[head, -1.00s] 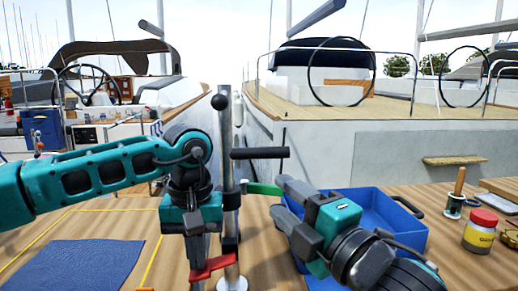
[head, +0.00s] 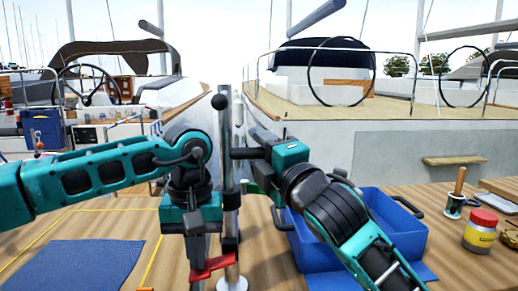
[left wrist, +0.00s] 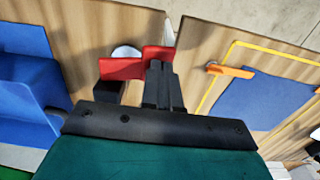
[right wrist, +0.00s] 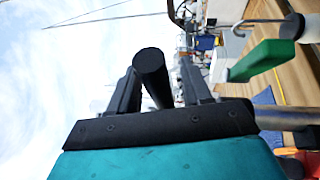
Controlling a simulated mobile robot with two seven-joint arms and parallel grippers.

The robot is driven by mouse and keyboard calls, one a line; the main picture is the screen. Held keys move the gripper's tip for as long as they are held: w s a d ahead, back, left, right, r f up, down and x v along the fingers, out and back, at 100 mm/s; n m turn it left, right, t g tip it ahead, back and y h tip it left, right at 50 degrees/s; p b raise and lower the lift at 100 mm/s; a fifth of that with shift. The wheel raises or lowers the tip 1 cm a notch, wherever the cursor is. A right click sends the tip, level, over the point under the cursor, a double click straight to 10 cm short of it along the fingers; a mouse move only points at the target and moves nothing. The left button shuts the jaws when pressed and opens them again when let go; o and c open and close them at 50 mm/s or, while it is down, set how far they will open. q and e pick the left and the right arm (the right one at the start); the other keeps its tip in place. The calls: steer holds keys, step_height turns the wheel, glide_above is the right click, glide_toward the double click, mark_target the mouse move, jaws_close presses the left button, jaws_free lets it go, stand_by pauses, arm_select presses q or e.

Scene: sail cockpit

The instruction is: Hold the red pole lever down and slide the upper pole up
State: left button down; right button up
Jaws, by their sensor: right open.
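The upright metal pole (head: 228,190) stands on a round base in the middle of the head view. Its red lever (head: 212,267) sticks out low down and also shows in the left wrist view (left wrist: 120,68). My left gripper (left wrist: 162,75) points down at the lever with its fingers together; contact is hard to judge. A black crossbar handle (head: 240,153) sits higher on the pole. My right gripper (head: 256,143) is open at that handle. In the right wrist view the handle (right wrist: 151,70) lies between the spread fingers.
A green handle (right wrist: 262,60) is beside the pole, below my right gripper. A blue crate (head: 405,225) stands right of the pole, near a yellow jar (head: 480,232) with a red lid. A blue cloth (head: 75,268) lies at the left.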

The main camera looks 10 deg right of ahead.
steer(key=shift+w+a, duration=0.2)
steer(key=shift+w, duration=0.15)
steer(key=shift+c, duration=0.2)
jaws_close()
steer(key=shift+r, duration=0.1)
